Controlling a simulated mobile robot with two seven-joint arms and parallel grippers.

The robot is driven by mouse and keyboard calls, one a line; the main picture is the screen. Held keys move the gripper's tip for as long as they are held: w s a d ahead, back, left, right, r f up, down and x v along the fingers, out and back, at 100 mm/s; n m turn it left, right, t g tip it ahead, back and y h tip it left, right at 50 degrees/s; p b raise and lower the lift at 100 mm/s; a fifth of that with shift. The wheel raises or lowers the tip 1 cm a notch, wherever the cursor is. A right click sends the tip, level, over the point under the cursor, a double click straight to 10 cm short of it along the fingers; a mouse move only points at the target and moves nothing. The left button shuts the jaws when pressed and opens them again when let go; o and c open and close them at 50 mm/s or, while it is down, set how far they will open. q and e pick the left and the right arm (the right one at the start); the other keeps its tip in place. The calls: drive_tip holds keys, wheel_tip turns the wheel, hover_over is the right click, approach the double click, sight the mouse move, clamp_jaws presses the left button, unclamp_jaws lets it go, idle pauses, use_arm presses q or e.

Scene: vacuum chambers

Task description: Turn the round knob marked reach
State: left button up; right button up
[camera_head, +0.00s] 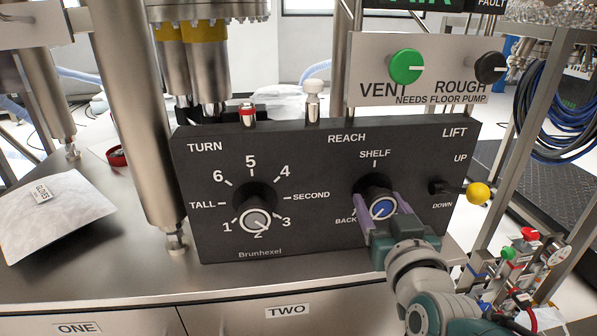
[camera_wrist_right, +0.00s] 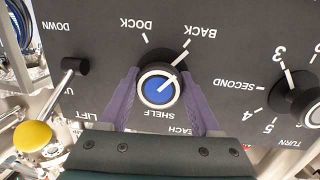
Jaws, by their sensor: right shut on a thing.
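The round reach knob (camera_head: 383,208) has a blue cap with a white pointer line and sits on the dark control panel (camera_head: 310,225), below the REACH label. Its scale reads SHELF at the top and BACK at lower left; the wrist view also shows DOCK. In the right wrist view the knob (camera_wrist_right: 159,88) has its pointer toward the BACK mark. My right gripper (camera_head: 382,203) has its purple fingers on either side of the knob and is shut on it; both fingers also show in the right wrist view (camera_wrist_right: 160,80). My left gripper is not in view.
The TURN knob (camera_head: 257,220) is left on the same panel. The LIFT lever with a yellow ball (camera_head: 478,193) sticks out close to the right of my gripper. Above is a plate with a green VENT knob (camera_head: 406,67) and a black ROUGH knob (camera_head: 489,68).

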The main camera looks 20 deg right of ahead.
drive_tip(key=shift+n, duration=0.6)
drive_tip(key=o, duration=1.4)
drive_tip(key=shift+c, duration=0.2)
